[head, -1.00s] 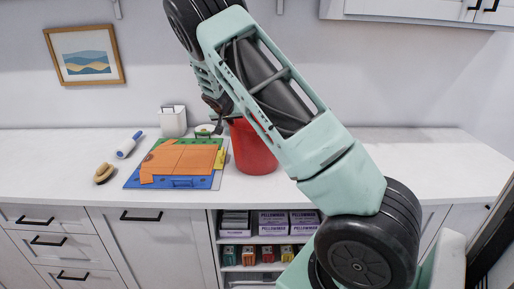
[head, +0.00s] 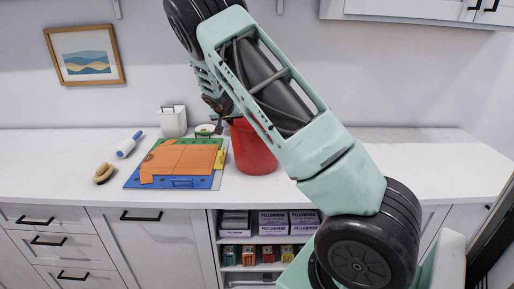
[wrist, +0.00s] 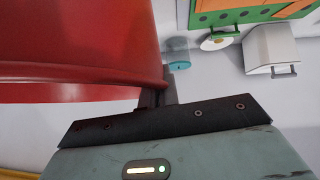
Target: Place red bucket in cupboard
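The red bucket (head: 254,152) stands on the white counter, partly hidden behind my arm. In the wrist view the bucket (wrist: 75,40) fills the upper left, with its rim close to my fingers. My gripper (wrist: 158,97) has its narrow fingers close together at the bucket's edge, and they look shut on its rim. In the head view the fingers are mostly hidden beside the bucket. A closed white wall cupboard (head: 425,10) with dark handles shows at the upper right. Closed lower cupboards (head: 150,245) and an open shelved compartment (head: 214,262) are below the counter.
Left of the bucket lie a blue board with orange pieces (head: 180,160), a brush (head: 104,173) and a blue-white roller (head: 129,146). A white container (head: 173,121) stands behind. Boxes (head: 288,222) fill the open shelves. The counter's right end (head: 425,160) is clear.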

